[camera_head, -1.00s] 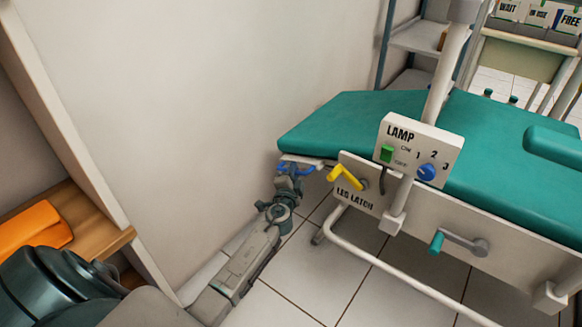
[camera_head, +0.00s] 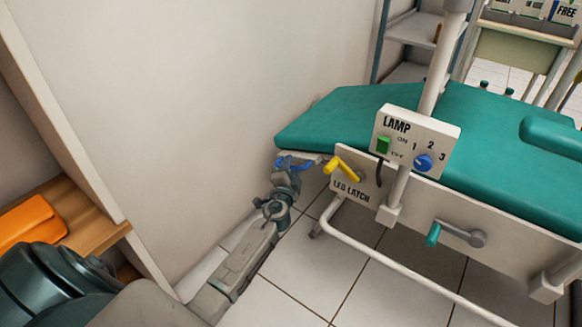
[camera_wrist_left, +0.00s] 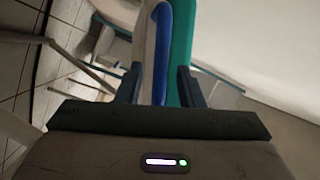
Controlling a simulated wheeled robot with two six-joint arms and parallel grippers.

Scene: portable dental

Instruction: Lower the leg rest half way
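The padded green leg rest (camera_head: 325,118) is the left end of the dental chair, close to the wall. It slopes slightly down toward its left end. A blue handle (camera_head: 293,162) sits under that end. The yellow leg latch lever (camera_head: 343,168) is on the white side panel, just right of the handle. My left gripper (camera_head: 287,175) is at the blue handle, below the cushion's end. In the left wrist view, its two dark fingers (camera_wrist_left: 160,88) stand apart, with the blue handle (camera_wrist_left: 163,45) between them and the green cushion (camera_wrist_left: 181,40) behind. My right gripper is out of view.
A lamp control box (camera_head: 415,140) with a green switch and blue knob stands on a post beside the chair. A teal-handled crank (camera_head: 455,235) is on the side panel. The white frame tube (camera_head: 395,268) runs low in front. The wall (camera_head: 200,100) is close on the left.

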